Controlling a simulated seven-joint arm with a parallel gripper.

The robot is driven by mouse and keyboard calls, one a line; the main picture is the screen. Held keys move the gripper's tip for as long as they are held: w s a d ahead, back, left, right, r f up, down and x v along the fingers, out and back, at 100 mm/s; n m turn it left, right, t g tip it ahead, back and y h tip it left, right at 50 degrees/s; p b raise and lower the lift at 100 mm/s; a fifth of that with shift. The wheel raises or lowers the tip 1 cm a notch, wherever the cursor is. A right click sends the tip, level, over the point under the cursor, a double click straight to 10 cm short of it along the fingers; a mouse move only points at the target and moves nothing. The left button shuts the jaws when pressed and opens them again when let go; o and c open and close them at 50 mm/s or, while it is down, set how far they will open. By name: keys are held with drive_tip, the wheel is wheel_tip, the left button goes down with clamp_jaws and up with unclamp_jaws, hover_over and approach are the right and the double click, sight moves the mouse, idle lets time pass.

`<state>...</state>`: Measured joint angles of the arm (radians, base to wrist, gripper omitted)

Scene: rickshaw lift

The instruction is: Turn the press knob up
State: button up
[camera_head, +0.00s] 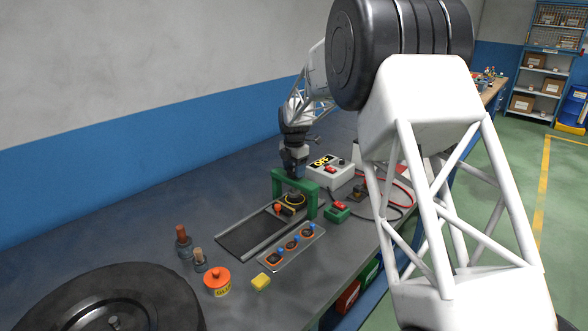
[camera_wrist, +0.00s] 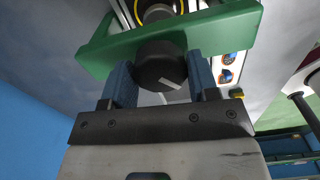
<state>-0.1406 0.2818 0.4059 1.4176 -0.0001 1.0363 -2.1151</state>
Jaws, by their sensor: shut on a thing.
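The press is a green frame (camera_head: 311,205) standing on the grey bench, and its crossbeam also shows in the wrist view (camera_wrist: 98,55). The press knob (camera_wrist: 160,64) is black and round with a white mark on its face. It sits at the crossbeam, between my blue fingers. My gripper (camera_head: 294,174) is above the press, shut on the knob, with one finger on each side in the wrist view (camera_wrist: 161,75). In the head view the gripper hides the knob. A yellow-ringed dark part (camera_head: 294,199) is under the crossbeam.
A dark rail bed (camera_head: 245,238) runs left from the press. A plate with orange and blue parts (camera_head: 291,247) lies in front. A white control box (camera_head: 330,173) and a green switch box (camera_head: 338,212) stand close right. A glue pot (camera_head: 217,283) and black wheel (camera_head: 60,309) are nearer.

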drive_tip(key=n, duration=0.5)
drive_tip(key=shift+n, duration=2.6)
drive_tip(key=o, duration=0.9)
drive_tip(key=shift+r, duration=0.15)
drive_tip(key=shift+r, duration=3.8)
